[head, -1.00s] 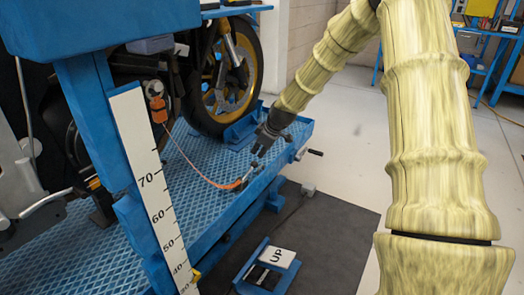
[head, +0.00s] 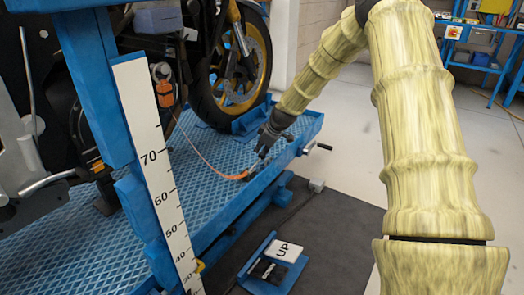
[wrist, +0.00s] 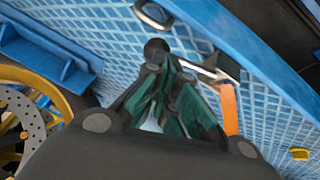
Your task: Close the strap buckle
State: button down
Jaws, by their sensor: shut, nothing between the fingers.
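The strap buckle (head: 254,168) is a small dark and metal piece at the deck edge, at the lower end of a thin orange strap (head: 204,158). In the wrist view, a bright metal bar of the buckle (wrist: 205,70) lies just beyond the fingertips, with a round dark knob at its left and the orange strap (wrist: 229,108) at its right. My gripper (head: 264,153) is above the buckle. Its green-padded fingers (wrist: 167,78) are shut and empty, close to the bar. I cannot tell whether they touch it. The fingers hide part of the buckle.
The blue lift deck (head: 110,240) carries a motorcycle with a gold-rimmed wheel (head: 229,90). A blue wheel chock (wrist: 45,55) is left of my gripper in the wrist view. A metal ring (wrist: 152,15) is at the deck edge.

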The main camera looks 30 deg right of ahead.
jog(key=shift+p, duration=0.4)
jog(key=shift+w+d+f+g+y+p, duration=0.15)
jog(key=shift+d+f+g+y+p, duration=0.25)
jog(key=shift+p, duration=0.6)
jog(key=shift+w+d+f+p, duration=0.15)
jog(key=shift+d+f+p, duration=0.15)
jog(key=shift+f+p, duration=0.3)
jog(key=shift+s+r+p, duration=0.3)
jog(key=shift+r+p, duration=0.25)
jog(key=shift+p, duration=0.05)
jog(key=p+v, duration=0.6)
jog(key=v, duration=0.6)
jog(key=shift+s, duration=0.4)
jog(key=shift+r, duration=0.1)
